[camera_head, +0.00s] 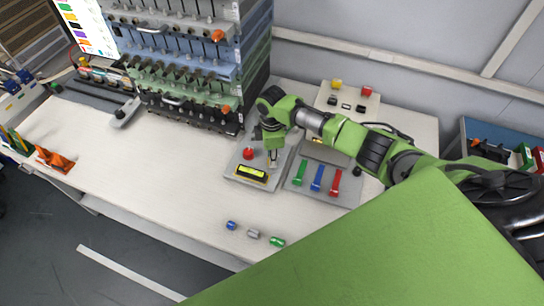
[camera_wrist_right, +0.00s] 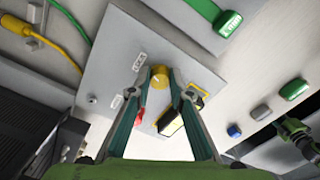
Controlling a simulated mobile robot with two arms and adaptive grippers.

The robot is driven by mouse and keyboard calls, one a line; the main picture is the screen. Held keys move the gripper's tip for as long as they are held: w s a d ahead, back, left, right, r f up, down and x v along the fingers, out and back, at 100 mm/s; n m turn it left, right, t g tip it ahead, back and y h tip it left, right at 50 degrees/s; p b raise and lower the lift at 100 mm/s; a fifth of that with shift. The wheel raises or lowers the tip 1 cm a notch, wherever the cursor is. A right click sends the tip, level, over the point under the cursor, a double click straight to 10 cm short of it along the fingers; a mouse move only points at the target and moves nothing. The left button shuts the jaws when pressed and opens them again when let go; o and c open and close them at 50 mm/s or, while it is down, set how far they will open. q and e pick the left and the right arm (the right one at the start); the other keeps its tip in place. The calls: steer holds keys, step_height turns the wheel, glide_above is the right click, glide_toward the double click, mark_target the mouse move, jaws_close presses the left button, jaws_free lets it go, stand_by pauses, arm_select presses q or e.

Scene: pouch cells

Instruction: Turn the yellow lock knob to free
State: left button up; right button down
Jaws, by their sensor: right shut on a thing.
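The yellow lock knob (camera_wrist_right: 159,77) sits on a grey panel (camera_wrist_right: 110,60) in the right wrist view. My right gripper (camera_wrist_right: 158,74) is shut on the knob, with one fingertip on each side of it. Small white labels with dark print (camera_wrist_right: 140,62) lie beside the knob; one looks like it reads LOCK. In the head view my right gripper (camera_head: 273,158) points down at the panel (camera_head: 238,167), and it hides the knob there.
Blue, grey and green pieces (camera_head: 254,233) lie in front. A tall rack (camera_head: 185,55) stands behind.

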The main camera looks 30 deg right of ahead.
steer(key=shift+w+n, duration=0.1)
steer(key=shift+n, duration=0.4)
steer(key=shift+r, duration=0.1)
steer(key=c, duration=1.8)
jaws_free()
steer(key=shift+c, duration=0.2)
step_height(320, 180, up, 12)
